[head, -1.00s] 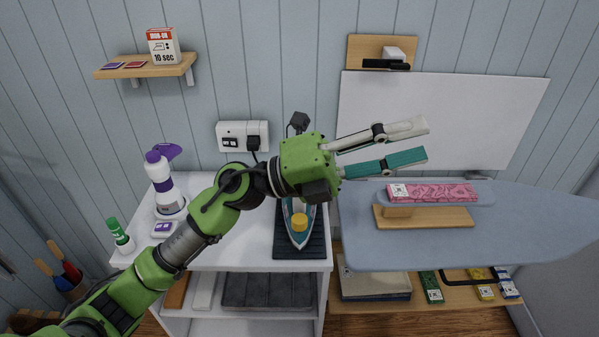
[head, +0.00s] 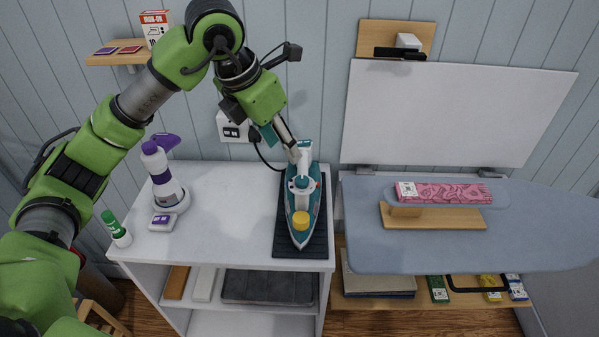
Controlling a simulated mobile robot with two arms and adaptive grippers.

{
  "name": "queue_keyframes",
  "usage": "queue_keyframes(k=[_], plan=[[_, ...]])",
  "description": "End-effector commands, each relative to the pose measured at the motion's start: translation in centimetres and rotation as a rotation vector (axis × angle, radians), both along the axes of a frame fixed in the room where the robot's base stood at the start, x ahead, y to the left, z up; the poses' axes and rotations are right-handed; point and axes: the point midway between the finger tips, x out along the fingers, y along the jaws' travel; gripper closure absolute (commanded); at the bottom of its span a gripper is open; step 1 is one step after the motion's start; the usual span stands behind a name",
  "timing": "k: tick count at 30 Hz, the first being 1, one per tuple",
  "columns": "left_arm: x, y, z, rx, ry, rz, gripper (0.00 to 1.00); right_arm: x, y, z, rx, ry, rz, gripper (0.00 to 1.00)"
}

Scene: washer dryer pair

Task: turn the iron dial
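The iron (head: 294,205), teal and white, lies on a dark ribbed mat (head: 284,240) on the white cabinet top. A round yellow knob (head: 301,220) sits on its front part. A small grey round part with an orange spot beside it shows further back; I cannot tell which is the dial. My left gripper (head: 293,154) points down at the iron's rear, by the handle, with one pale finger and one teal finger. The pale fingertip overlaps the handle area; contact and finger gap are unclear. My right gripper is out of view.
A purple-and-white spray bottle (head: 160,175) and a green-capped tube (head: 115,229) stand left on the cabinet top. The ironing board (head: 540,222) is at right, bearing a wooden stand (head: 450,217) with folded pink cloth (head: 450,193). A wall socket (head: 231,128) is behind my gripper.

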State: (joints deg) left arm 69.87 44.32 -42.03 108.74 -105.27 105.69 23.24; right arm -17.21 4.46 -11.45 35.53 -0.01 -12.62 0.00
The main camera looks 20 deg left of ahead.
Motion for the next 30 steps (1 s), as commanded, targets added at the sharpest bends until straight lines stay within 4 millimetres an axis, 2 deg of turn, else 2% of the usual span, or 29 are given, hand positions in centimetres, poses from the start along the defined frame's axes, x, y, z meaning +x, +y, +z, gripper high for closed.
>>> queue_keyframes(k=[15, 21, 30], plan=[[3.2, -2.0, -9.4, -0.003, 0.006, -0.003, 0.6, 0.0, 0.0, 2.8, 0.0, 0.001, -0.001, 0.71], [4.0, -2.4, -11.2, -0.003, 0.003, -0.004, 0.6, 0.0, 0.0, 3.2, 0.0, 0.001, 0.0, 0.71], [4.1, -2.4, -11.6, -0.002, 0.001, -0.004, 0.6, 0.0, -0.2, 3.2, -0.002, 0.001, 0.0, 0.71]])
